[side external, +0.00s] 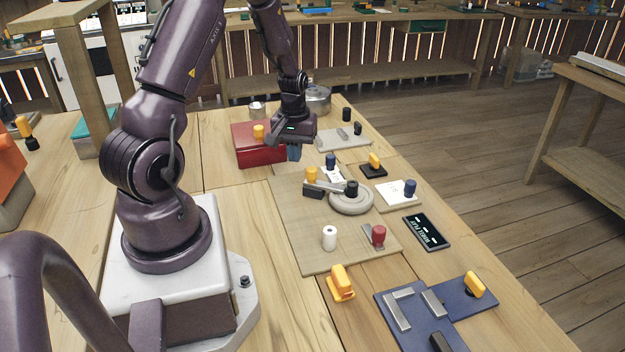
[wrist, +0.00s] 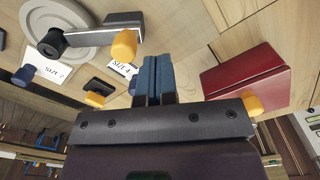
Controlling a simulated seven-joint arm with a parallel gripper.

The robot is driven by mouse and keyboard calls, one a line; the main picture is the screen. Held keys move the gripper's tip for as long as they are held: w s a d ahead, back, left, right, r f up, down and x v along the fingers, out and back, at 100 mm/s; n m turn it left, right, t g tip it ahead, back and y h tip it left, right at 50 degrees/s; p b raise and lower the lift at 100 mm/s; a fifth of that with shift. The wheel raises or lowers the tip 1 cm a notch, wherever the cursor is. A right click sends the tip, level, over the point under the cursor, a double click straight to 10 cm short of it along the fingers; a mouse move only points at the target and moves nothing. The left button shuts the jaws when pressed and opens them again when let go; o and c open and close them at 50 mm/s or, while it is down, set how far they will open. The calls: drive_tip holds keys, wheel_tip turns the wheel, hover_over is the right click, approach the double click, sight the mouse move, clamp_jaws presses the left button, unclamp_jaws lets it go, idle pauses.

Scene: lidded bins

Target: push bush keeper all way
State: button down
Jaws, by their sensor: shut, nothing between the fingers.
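I cannot tell for sure which part is the bush keeper. A grey bar (side external: 328,186) with a yellow knob (side external: 311,174) and a black knob (side external: 351,188) reaches over a round grey disc (side external: 350,203) on a wooden board (side external: 290,222). In the wrist view the bar (wrist: 90,38) lies at upper left, with its yellow knob (wrist: 124,44) left of the fingertips. My gripper (side external: 294,153) is shut and empty, above the far end of the board, beside the red box and apart from the bar. Its blue fingers show in the wrist view (wrist: 157,75).
A red box (side external: 258,155) with a yellow knob stands left of my gripper. Size cards (wrist: 48,68) and small knobbed blocks (side external: 373,170) lie nearby. A white cylinder (side external: 329,239) and a red-knobbed piece (side external: 378,237) stand on the near board. A blue plate (side external: 460,310) lies nearest.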

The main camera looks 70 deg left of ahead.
drive_tip(key=shift+r, duration=1.95)
drive_tip(key=s+d+r+m+t, duration=0.2)
drive_tip(key=d+r+m, duration=0.4)
drive_tip(key=d+r, duration=0.4)
drive_tip(key=s+d+r+m+t, duration=0.3)
drive_tip(key=s+d+r+m, duration=0.2)
drive_tip(key=d+r, duration=0.6)
drive_tip(key=d+m, duration=0.1)
drive_tip(key=d, duration=0.4)
drive_tip(key=shift+d+r+t, duration=0.2)
drive_tip(key=shift+d+t, duration=0.1)
drive_tip(key=shift+d, duration=0.05)
